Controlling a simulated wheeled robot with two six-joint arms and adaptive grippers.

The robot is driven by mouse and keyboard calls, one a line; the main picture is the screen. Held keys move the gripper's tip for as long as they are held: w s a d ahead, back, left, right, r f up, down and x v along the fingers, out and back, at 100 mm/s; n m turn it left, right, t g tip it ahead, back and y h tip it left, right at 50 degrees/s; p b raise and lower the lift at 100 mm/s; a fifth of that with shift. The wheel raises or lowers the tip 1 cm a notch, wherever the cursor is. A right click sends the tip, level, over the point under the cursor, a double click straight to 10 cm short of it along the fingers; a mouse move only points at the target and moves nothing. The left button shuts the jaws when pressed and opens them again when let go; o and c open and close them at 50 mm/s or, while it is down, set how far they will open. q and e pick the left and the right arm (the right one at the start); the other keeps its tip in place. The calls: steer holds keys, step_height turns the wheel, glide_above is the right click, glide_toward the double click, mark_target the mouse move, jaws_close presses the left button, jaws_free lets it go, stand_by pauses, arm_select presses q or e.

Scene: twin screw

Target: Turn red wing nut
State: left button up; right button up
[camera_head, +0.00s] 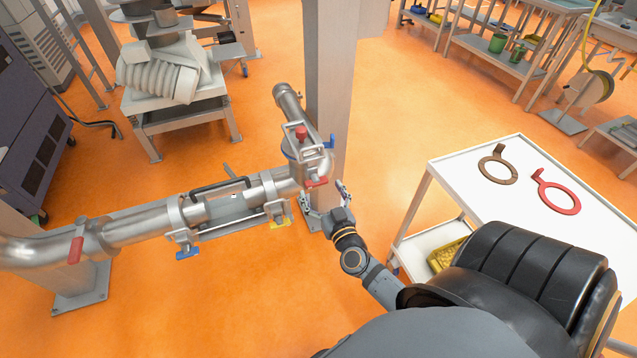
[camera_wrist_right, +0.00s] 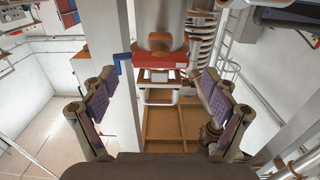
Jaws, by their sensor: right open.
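A red wing nut (camera_head: 316,182) sits on the clamp at the right end of the silver pipe assembly (camera_head: 140,228) in the head view. Another red wing handle (camera_head: 75,250) is on the pipe at the far left. My right gripper (camera_head: 323,200) is open just in front of the nearer red wing nut, with its fingers spread. In the right wrist view, a red part (camera_wrist_right: 160,59) lies ahead between the open fingers of the gripper (camera_wrist_right: 157,90), apart from them. My left gripper is not in view.
A grey column (camera_head: 333,90) stands close behind the gripper. A white cart (camera_head: 470,195) at right carries a brown ring tool (camera_head: 498,171) and a red one (camera_head: 558,198).

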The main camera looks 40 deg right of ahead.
mark_target(316, 181)
steer(key=shift+x, duration=1.35)
steer(key=shift+c, duration=0.2)
steer(key=shift+a, duration=0.1)
steer(key=c, duration=1.1)
